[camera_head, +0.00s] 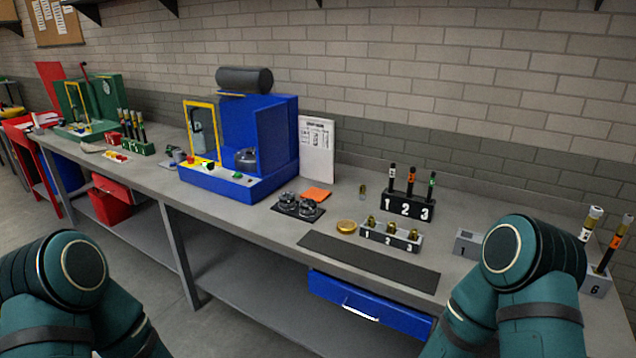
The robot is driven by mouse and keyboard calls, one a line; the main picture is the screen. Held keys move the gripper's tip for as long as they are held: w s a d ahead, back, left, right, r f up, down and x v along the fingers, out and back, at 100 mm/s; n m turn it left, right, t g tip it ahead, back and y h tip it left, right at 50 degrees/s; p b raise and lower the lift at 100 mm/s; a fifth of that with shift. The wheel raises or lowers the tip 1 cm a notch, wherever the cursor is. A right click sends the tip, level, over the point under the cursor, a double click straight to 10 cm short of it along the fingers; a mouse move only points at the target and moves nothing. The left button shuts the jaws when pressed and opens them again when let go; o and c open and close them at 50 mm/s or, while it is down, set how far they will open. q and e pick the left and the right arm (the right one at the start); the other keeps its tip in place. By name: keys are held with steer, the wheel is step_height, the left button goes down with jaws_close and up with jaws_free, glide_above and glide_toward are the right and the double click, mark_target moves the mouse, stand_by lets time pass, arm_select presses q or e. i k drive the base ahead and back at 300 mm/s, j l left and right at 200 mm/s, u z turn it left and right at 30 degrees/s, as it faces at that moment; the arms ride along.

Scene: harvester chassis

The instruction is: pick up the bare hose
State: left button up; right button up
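Three short black hoses stand upright in the black rack (405,206) marked 1, 2, 3: one with a white band (392,180), one with an orange band (410,181), one with a green band (431,187). I cannot tell which hose is the bare one. Only the upper parts of my two arms show, at the lower left and lower right. Both grippers are out of view.
Brass fittings stand in a numbered tray (391,236), beside a brass disc (346,227) and grey block (467,243). A dark mat (370,262) lies clear at the front edge. A blue machine (240,140) stands left of centre. A blue drawer (370,303) hangs below the bench.

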mark_target(432, 179)
steer(key=i+j+z, duration=0.2)
steer(key=i+j, duration=0.15)
steer(key=i+j+z, duration=0.25)
steer(key=j, duration=0.35)
steer(key=i, duration=0.1)
